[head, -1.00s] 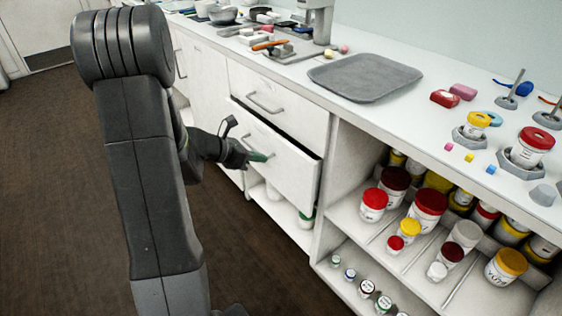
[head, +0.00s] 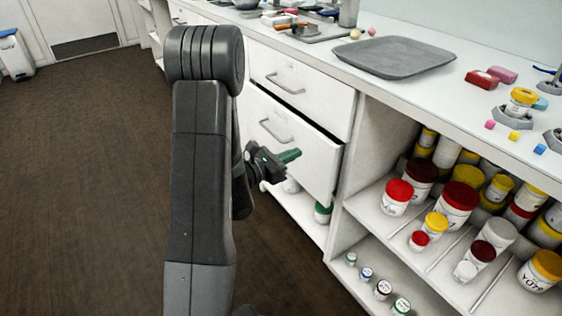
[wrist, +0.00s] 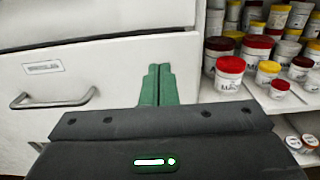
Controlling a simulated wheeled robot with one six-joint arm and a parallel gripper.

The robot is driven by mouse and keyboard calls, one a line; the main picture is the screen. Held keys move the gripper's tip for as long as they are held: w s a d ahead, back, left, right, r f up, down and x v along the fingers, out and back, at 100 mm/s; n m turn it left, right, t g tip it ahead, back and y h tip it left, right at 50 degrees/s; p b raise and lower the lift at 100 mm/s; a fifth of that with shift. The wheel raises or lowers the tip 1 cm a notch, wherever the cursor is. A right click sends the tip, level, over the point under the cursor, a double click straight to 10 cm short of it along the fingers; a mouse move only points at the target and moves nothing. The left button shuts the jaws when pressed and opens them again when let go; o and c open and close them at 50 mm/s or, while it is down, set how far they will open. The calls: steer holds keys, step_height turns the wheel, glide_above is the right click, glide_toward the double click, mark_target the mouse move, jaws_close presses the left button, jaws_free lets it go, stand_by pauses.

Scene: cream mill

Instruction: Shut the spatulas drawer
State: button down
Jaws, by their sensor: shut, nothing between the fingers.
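The lower white drawer (head: 309,165) stands partly out, with a dark gap along its top edge under the upper drawer. Its grey bar handle (head: 275,131) is on the front; the wrist view shows the handle (wrist: 50,101) at left and a small label (wrist: 43,67) too blurred to read. My gripper (head: 295,154) has green fingers, shut and empty, right of and below the handle. In the wrist view, the fingers (wrist: 158,85) point at the right part of the drawer front (wrist: 110,70). I cannot tell whether they touch it.
A closed upper drawer (head: 315,98) sits above. Open shelves at right hold several jars, including a red-lidded jar (head: 397,197). The white counter carries a grey tray (head: 395,57) and small items. Brown floor (head: 90,180) is clear at left.

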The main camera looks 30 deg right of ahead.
mark_target(321, 142)
steer(key=d+b, duration=0.1)
steer(key=d, duration=0.6)
steer(key=shift+w+d, duration=0.1)
steer(key=shift+d, duration=0.15)
